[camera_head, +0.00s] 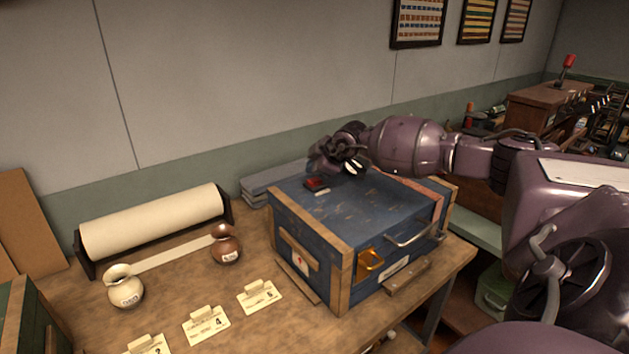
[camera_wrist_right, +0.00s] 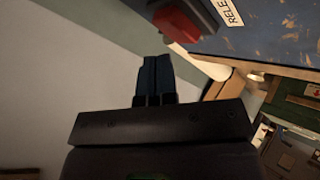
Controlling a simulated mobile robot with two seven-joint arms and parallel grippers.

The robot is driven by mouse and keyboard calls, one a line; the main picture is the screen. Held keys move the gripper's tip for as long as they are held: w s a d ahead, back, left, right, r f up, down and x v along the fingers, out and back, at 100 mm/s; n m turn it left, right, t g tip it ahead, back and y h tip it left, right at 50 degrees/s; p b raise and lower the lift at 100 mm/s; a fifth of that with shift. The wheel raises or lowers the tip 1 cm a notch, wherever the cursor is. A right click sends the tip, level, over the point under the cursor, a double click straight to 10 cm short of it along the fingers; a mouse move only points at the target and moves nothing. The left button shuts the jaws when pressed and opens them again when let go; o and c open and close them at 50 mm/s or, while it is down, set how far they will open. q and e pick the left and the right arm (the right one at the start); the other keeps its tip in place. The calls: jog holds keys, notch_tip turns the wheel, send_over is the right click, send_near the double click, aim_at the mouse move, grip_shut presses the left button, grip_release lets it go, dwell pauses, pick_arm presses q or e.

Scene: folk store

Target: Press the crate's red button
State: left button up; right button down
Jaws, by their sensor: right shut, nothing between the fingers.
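The blue crate (camera_head: 350,218) with wooden edges stands on the workbench. Its red button (camera_head: 315,184) sits on the top near the back left corner, beside a small white label. My right gripper (camera_head: 322,158) is above the crate's top, close behind the button and apart from it as far as I can tell. In the right wrist view, the red button (camera_wrist_right: 177,25) on its dark housing lies just beyond the shut, empty fingertips (camera_wrist_right: 154,60). The label beside it there reads "RELE", cut off by the frame. My left gripper is not in view.
A paper roll (camera_head: 150,220) lies at the back left of the bench. A cream vase (camera_head: 124,290) and a brown vase (camera_head: 226,246) stand in front of it, with several numbered cards near the front edge. Grey slabs (camera_head: 262,184) lie behind the crate by the wall.

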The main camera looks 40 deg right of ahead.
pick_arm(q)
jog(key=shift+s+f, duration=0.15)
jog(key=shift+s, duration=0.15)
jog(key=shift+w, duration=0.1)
pick_arm(e)
jog(key=shift+f, duration=0.4)
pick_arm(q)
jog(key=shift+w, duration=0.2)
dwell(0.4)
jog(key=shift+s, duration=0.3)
pick_arm(e)
jog(key=shift+f, duration=0.55)
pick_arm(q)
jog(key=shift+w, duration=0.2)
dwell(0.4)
pick_arm(e)
jog(key=shift+r+p, duration=0.7)
jog(key=shift+r, duration=0.3)
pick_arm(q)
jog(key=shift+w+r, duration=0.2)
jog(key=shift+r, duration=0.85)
